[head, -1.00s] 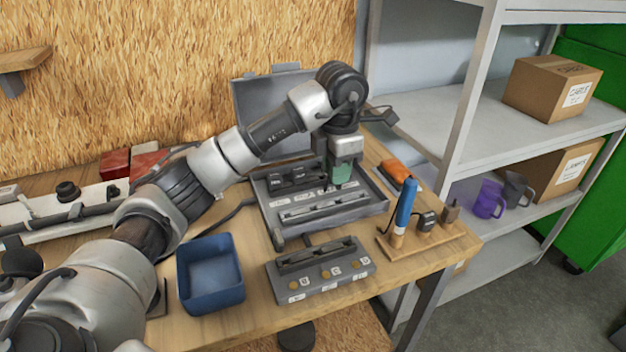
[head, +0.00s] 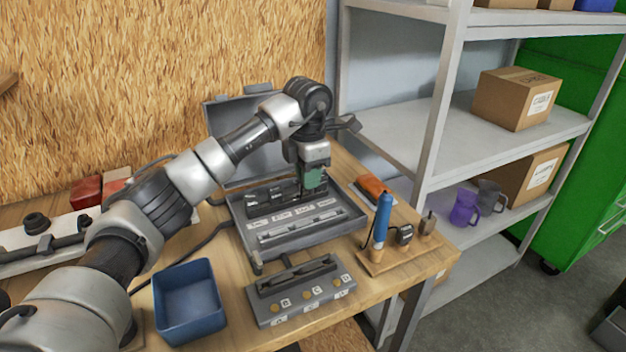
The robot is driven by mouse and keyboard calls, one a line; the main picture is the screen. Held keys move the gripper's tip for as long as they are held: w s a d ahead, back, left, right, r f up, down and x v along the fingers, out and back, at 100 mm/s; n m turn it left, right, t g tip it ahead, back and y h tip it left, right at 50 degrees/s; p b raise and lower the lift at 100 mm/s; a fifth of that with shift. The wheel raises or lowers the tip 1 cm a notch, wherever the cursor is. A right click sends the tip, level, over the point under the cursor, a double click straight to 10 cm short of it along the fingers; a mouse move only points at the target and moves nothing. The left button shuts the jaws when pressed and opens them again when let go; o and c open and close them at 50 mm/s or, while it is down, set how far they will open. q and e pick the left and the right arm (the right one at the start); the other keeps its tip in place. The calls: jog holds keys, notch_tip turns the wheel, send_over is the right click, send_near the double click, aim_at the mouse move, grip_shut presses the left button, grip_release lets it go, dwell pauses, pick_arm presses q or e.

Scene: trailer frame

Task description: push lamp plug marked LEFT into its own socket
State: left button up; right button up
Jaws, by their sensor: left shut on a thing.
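My left gripper (head: 314,192) points down into the rear right part of an open grey case (head: 310,236). It is shut on a small dark thing that its jaws mostly hide; I cannot tell which plug this is or read a LEFT mark. A green patch shows at the jaws. Black plug-like parts (head: 268,195) sit in the case's rear row, just left of the gripper. Small white labels run in front of them, too small to read. I cannot tell whether the held thing touches a socket. My right gripper is not in view.
A grey block with lettered buttons (head: 300,292) and a blue bin (head: 188,300) stand in front of the case. A wooden stand (head: 408,252) with a blue-handled tool (head: 382,220) is at the right, near an orange item (head: 371,187). Metal shelves (head: 455,150) rise beyond the right edge.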

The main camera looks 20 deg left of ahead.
pick_arm(q)
jog(key=w+a+f+p, duration=0.1)
jog(key=w+a+f, duration=0.1)
jog(key=w+a, duration=0.5)
jog(key=shift+w+p, duration=0.35)
jog(key=shift+p, duration=0.05)
jog(key=shift+d+f+b, duration=0.1)
jog(key=shift+f+b, duration=0.45)
jog(key=shift+f, duration=1.3)
jog(key=shift+f, duration=0.1)
jog(key=shift+f, duration=0.35)
jog(key=shift+f, duration=0.15)
jog(key=shift+f+b, duration=0.3)
jog(key=shift+f, duration=0.1)
